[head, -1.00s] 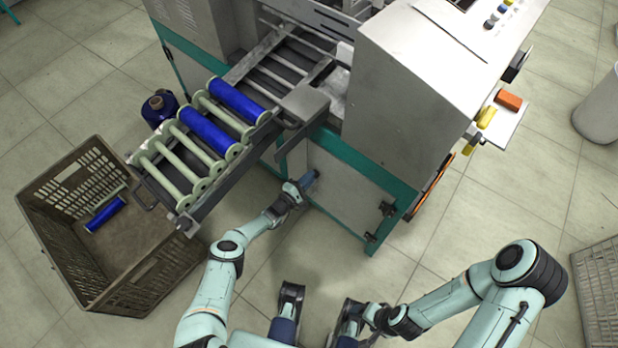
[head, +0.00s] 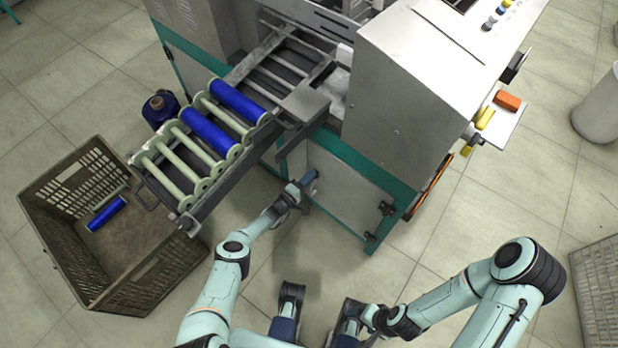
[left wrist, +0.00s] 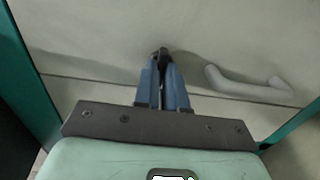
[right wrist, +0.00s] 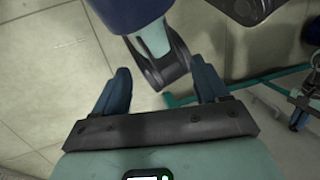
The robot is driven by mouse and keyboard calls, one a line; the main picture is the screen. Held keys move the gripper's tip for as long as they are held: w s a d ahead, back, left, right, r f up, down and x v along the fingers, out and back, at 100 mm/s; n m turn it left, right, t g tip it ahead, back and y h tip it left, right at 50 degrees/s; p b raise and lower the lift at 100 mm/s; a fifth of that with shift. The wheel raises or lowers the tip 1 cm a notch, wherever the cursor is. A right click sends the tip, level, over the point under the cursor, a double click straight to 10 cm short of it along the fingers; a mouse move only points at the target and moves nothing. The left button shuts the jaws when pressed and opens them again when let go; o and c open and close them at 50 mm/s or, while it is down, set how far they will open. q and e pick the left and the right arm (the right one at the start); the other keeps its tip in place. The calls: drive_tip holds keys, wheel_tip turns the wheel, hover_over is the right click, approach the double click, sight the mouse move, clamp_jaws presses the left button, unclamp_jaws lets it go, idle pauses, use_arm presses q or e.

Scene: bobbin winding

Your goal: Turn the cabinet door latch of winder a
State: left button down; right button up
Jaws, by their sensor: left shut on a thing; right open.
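The winder (head: 415,85) has a grey cabinet door (head: 345,198) in a teal frame, low on its front. My left gripper (head: 309,181) is at the upper left part of this door. In the left wrist view its blue fingers (left wrist: 162,66) are shut on a small dark latch (left wrist: 162,52) on the door face. The fingers hide most of the latch, so I cannot tell its angle. A grey door handle (left wrist: 245,87) is to the right of the fingers, apart from them. My right gripper (right wrist: 158,74) is open and empty, away from the door.
A rack (head: 168,205) with pale rollers and blue bobbins (head: 209,133) sticks out left of the door. A brown crate (head: 125,285) stands on the floor at left, holding a blue bobbin (head: 107,213).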

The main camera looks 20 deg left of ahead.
use_arm(q)
drive_tip(key=c, duration=1.2)
unclamp_jaws()
drive_tip(key=p+v, duration=0.6)
drive_tip(key=v, duration=0.7)
drive_tip(key=shift+s+p, duration=0.2)
drive_tip(key=shift+p, duration=0.1)
use_arm(e)
drive_tip(key=shift+g, duration=0.6)
drive_tip(key=r, duration=0.1)
drive_tip(key=s+r, duration=0.1)
drive_tip(key=r, duration=0.1)
drive_tip(key=s+r, duration=0.1)
drive_tip(key=r, duration=0.1)
drive_tip(key=shift+s+r, duration=0.15)
use_arm(q)
drive_tip(key=shift+a, duration=0.1)
